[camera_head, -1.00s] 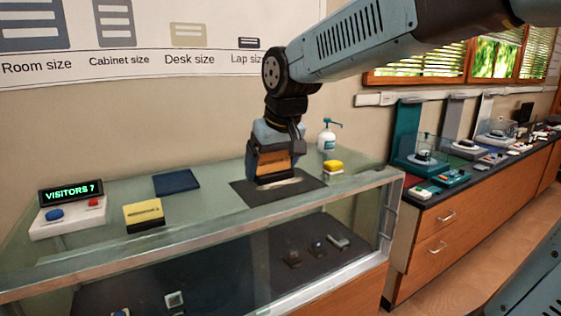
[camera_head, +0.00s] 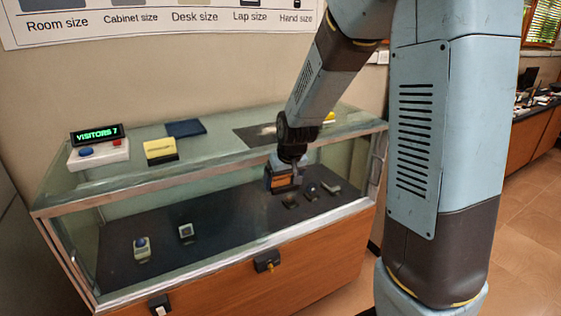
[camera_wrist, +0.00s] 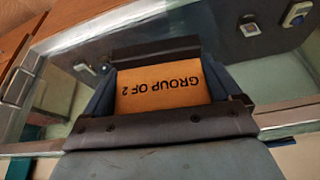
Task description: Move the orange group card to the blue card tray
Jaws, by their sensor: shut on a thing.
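The orange group card (camera_wrist: 165,88), marked "GROUP OF 2", lies between the fingers of my gripper (camera_head: 283,184) in the wrist view. My gripper is shut on it. In the head view a bit of its orange (camera_head: 281,182) shows at the gripper, which hangs in front of the upper glass of the display case. The blue card tray (camera_head: 185,128) looks flat and dark blue. It lies on the glass top at the back, left of my gripper and apart from it. I see no card on it.
The glass display case (camera_head: 110,206) holds several small exhibits. On its top are a yellow block (camera_head: 160,150), a white button box (camera_head: 98,152) with a "VISITORS 7" sign (camera_head: 97,134), and a dark mat (camera_head: 257,134). Open floor (camera_head: 530,215) is at right.

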